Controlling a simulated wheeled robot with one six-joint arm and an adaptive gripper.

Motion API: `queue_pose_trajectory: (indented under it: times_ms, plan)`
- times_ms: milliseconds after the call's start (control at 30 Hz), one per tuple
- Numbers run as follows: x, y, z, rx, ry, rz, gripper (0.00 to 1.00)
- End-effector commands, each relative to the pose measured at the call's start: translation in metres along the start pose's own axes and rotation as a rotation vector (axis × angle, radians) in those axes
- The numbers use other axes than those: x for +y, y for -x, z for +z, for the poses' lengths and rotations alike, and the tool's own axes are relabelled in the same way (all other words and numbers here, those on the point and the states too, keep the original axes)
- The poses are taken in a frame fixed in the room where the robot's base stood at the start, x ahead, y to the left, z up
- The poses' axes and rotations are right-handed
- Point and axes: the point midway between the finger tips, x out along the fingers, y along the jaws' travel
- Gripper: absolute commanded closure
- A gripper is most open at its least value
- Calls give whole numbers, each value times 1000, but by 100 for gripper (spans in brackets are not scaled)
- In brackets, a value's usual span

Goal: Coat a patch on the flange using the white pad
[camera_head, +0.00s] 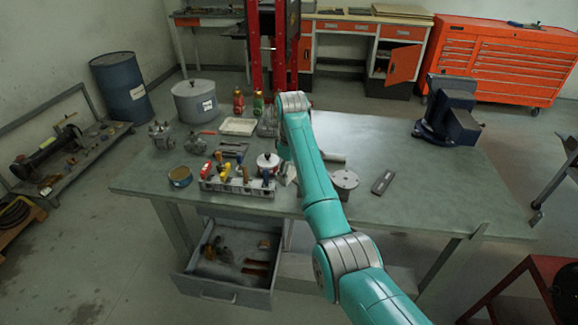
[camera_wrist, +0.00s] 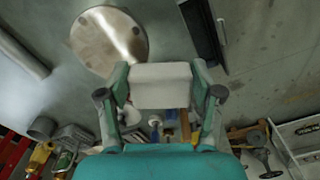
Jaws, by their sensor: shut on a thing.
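The white pad (camera_wrist: 163,84) is a pale block clamped between the fingers of my gripper (camera_wrist: 161,92) in the wrist view. The flange (camera_head: 344,179) is a round grey metal disc with small holes, lying on the workbench just right of my arm. It also shows in the wrist view (camera_wrist: 109,40), up and to the left of the pad. The pad looks apart from the flange; its height above the bench is hard to tell. In the head view my arm hides most of the gripper. I cannot make out a coated patch on the flange.
The workbench (camera_head: 430,205) is clear at right, before a dark vise (camera_head: 450,110). A dark flat bar (camera_head: 383,182) lies right of the flange. A tool rack (camera_head: 238,187) and a white-lidded pot (camera_head: 268,163) stand left of my arm. A drawer (camera_head: 222,290) hangs open below.

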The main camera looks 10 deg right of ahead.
Motion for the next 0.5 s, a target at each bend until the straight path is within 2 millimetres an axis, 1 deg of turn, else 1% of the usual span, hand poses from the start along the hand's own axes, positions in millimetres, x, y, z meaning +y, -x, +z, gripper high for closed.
queue_pose_trajectory:
  times_ms: [100,167,333,500]
  plan:
    - [0,-14,3,-1,0,-1,67]
    - [4,-12,5,1,0,1,67]
    - [8,-16,11,0,5,0,67]
    - [13,-16,16,1,8,1,67]
